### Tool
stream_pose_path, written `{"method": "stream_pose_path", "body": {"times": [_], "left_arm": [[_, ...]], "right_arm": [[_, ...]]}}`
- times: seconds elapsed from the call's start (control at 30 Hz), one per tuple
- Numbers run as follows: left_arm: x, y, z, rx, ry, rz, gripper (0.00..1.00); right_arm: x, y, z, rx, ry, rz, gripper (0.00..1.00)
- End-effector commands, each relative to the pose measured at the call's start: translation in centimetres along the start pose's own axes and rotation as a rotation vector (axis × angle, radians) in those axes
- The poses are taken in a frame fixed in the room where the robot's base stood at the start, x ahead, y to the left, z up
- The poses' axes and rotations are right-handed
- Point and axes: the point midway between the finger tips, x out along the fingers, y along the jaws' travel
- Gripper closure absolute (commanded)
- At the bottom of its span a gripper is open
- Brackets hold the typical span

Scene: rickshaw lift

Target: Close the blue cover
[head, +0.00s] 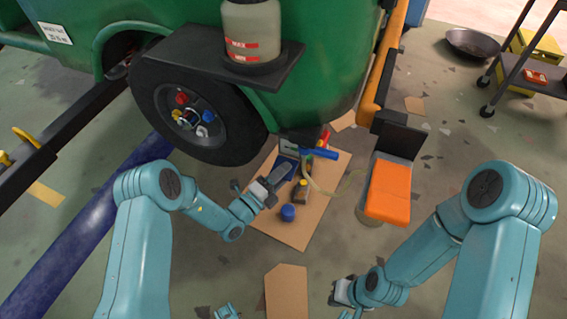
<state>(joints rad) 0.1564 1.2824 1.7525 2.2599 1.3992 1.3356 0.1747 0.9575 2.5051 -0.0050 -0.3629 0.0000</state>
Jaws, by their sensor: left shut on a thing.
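My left gripper (268,187) is in the middle of the view, low over a cardboard sheet (322,197). It is shut on the near end of a flat blue-grey piece (281,171), which looks like the blue cover. The piece slants up and to the right from the jaws, and its far end lies close to the bodywork. What it is joined to is too small to tell. My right gripper (344,292) is at the bottom, right of centre, away from the cover. Its jaws are too unclear to read.
A round blue cap (287,213) and a small dark bottle (301,190) stand on the cardboard. A green rickshaw (312,75) with a black wheel (190,112) fills the top. A dark cart (515,72) stands top right.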

Motion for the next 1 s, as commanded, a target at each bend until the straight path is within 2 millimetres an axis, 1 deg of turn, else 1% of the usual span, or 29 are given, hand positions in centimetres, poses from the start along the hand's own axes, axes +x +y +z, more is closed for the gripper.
{"method": "stream_pose_path", "body": {"times": [0.03,0.1,0.2,0.4,0.6,1.0], "left_arm": [[-0.1,-1.0,0.0,-0.019,-0.002,0.038,1.00],[-0.2,-1.1,0.0,-0.037,-0.002,0.083,1.00],[-0.3,-1.3,0.0,-0.061,-0.003,0.141,1.00],[-0.4,-1.4,-0.1,-0.097,-0.002,0.226,1.00],[-0.4,-1.3,-0.1,-0.116,-0.003,0.269,1.00],[-0.5,-1.1,-0.1,-0.120,-0.003,0.280,1.00]], "right_arm": [[-1.8,-0.6,0.0,0.001,0.000,0.000,1.00],[-2.8,-1.0,0.0,0.001,0.000,0.000,1.00],[-4.0,-1.4,0.1,0.001,0.000,0.000,1.00],[-5.6,-2.0,0.1,0.002,0.000,0.000,1.00],[-6.3,-2.2,0.1,0.002,0.000,0.000,1.00],[-6.3,-2.2,0.1,0.002,0.000,0.000,1.00]]}}
